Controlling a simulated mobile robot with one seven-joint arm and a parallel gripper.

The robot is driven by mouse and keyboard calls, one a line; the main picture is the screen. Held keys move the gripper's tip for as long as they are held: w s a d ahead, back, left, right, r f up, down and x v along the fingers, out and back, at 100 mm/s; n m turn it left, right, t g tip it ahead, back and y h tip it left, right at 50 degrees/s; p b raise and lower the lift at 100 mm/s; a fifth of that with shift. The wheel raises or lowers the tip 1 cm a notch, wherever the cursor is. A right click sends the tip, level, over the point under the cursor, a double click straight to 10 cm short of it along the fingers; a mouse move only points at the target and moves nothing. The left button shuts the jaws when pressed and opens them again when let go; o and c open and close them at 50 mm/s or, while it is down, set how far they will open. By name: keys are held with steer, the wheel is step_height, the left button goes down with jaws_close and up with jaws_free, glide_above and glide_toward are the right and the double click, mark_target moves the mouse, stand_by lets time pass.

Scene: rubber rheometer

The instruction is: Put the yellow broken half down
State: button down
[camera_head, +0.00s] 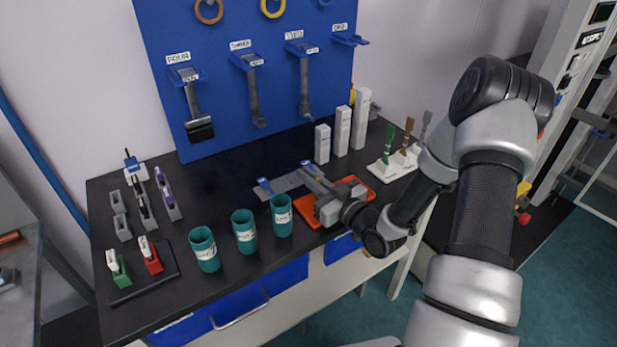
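My gripper (310,175) reaches in from the right over the black bench, low above an orange-red mat (306,213). Its fingers point to the back left, toward a flat grey strip (290,182) with a blue end (264,185) and another small blue-ended piece (306,164). I cannot make out a yellow broken half; anything between the fingers is too small or hidden to tell. Whether the fingers are open or shut is unclear.
Three teal cups (245,232) stand at the bench's front, left of the mat. White blocks (342,131) and a white holder with coloured tools (398,160) stand behind and right. A black tray (157,283) lies front left. Yellow rings hang on the blue board (240,35).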

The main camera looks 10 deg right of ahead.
steer(key=shift+f, duration=0.2)
steer(key=c, duration=2)
jaws_free()
steer(key=shift+r, duration=0.1)
steer(key=shift+r, duration=0.2)
steer(key=v, duration=1.2)
